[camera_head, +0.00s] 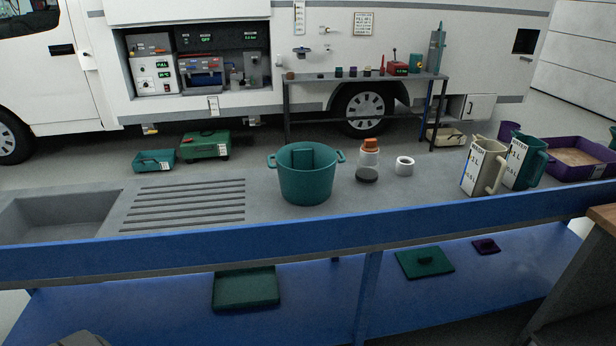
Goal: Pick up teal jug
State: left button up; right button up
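The teal jug (518,170) stands upright on the grey counter (400,210) toward the right. It has a white scale label on its left side and a handle on its right side. A cream jug (476,170) with a similar label stands close on its left, with its handle toward the teal jug. The cream jug's handle side overlaps the near space between the two; I cannot tell whether they touch. Neither of my grippers shows in the head view.
A purple tray (594,172) stands right of the teal jug, with a purple cup (508,131) behind. A teal bucket (305,178), a bottle with an orange cap (368,160) and a white roll (404,166) stand left. A raised blue front rail (300,247) edges the counter.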

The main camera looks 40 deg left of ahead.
aim_at(526, 153)
jog(key=i+l+u, duration=0.15)
jog(key=i+l, duration=0.4)
jog(key=i+l+u, duration=0.2)
jog(key=i+l, duration=0.3)
jog(key=l, duration=0.25)
